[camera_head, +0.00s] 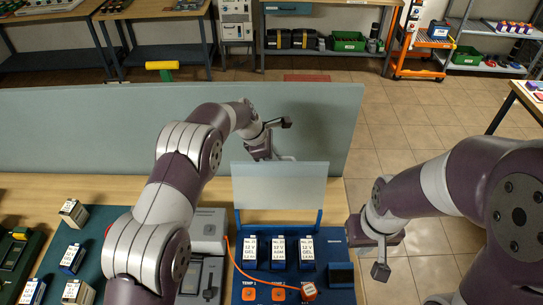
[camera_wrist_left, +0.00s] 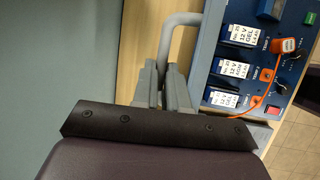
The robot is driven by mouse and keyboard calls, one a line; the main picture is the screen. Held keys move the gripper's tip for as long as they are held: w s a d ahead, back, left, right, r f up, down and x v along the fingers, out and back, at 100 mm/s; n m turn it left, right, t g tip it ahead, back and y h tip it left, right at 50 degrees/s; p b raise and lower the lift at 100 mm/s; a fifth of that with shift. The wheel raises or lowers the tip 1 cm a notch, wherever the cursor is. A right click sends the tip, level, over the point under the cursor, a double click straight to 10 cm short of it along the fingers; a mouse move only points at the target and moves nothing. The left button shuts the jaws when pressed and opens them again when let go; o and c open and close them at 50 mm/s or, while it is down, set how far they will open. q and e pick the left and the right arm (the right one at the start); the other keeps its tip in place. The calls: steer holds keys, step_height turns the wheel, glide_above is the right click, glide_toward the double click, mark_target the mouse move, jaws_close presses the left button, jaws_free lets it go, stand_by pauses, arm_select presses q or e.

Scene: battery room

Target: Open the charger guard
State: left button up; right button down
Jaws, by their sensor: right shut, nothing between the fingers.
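The charger guard (camera_head: 279,186) is a pale translucent panel on blue side arms. It stands upright at the back of the blue charger (camera_head: 237,290), and the batteries in front of it are uncovered. Its grey handle (camera_head: 286,158) shows at the top edge in the head view and as a bent tube (camera_wrist_left: 180,20) in the left wrist view. My left gripper (camera_head: 268,150) is behind the panel's top; in the left wrist view its fingers (camera_wrist_left: 162,88) are closed around the handle, partly hiding it. My right gripper (camera_head: 381,262) is shut and empty, right of the charger, off the bench.
Three white-labelled batteries (camera_head: 278,250) stand in the charger, with an orange lead (camera_head: 245,270) by them. A grey device (camera_head: 208,232) and loose batteries (camera_head: 73,213) are to the left. A grey-green partition (camera_head: 60,130) runs behind the bench. Floor is open at right.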

arm_select(q)
steer(key=o, duration=0.4)
steer(key=shift+d+r, duration=0.1)
steer(key=shift+c, duration=0.2)
steer(key=shift+d, duration=0.15)
steer(key=shift+r, duration=0.1)
steer(key=b+v, duration=0.3)
steer(key=v, duration=0.3)
steer(key=shift+b, duration=0.4)
steer(key=p+v, duration=0.3)
steer(key=v, duration=0.3)
steer(key=shift+r, duration=0.25)
